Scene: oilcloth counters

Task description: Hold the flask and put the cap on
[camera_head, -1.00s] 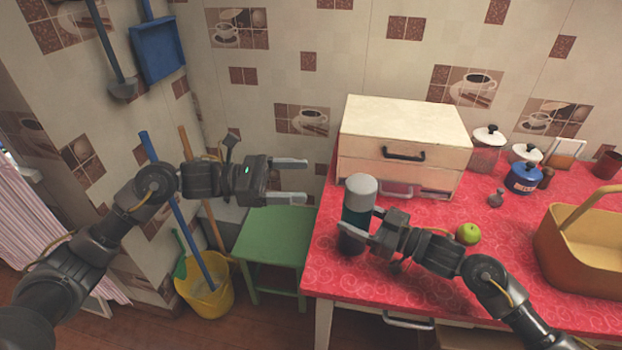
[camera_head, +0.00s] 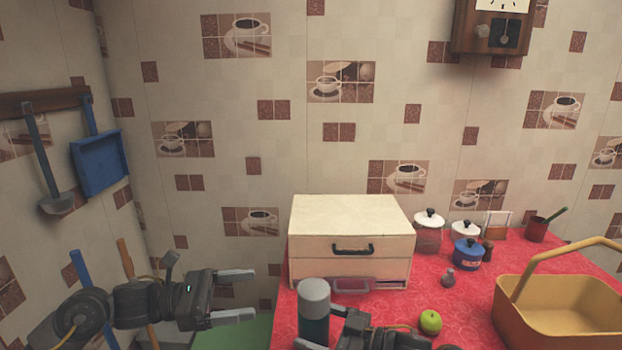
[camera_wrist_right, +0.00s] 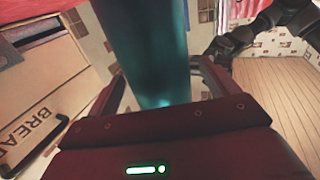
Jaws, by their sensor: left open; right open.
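The teal flask (camera_head: 314,331) stands upright near the front left edge of the red counter. A grey cap-like top (camera_head: 314,292) sits at its upper end; I cannot tell if it is fastened. The flask's lower part is cut off in the head view. My right gripper (camera_head: 328,333) is open, with its fingers on either side of the flask. In the right wrist view the teal body (camera_wrist_right: 155,55) rises between the fingers. My left gripper (camera_head: 250,294) is open and empty, left of the flask and apart from it.
A cream drawer box (camera_head: 352,220) stands behind the flask. To the right are a green apple (camera_head: 430,321), a yellow basket (camera_head: 560,310), a blue pot (camera_head: 468,254) and lidded jars (camera_head: 428,235). A green stool (camera_head: 235,335) is below my left gripper.

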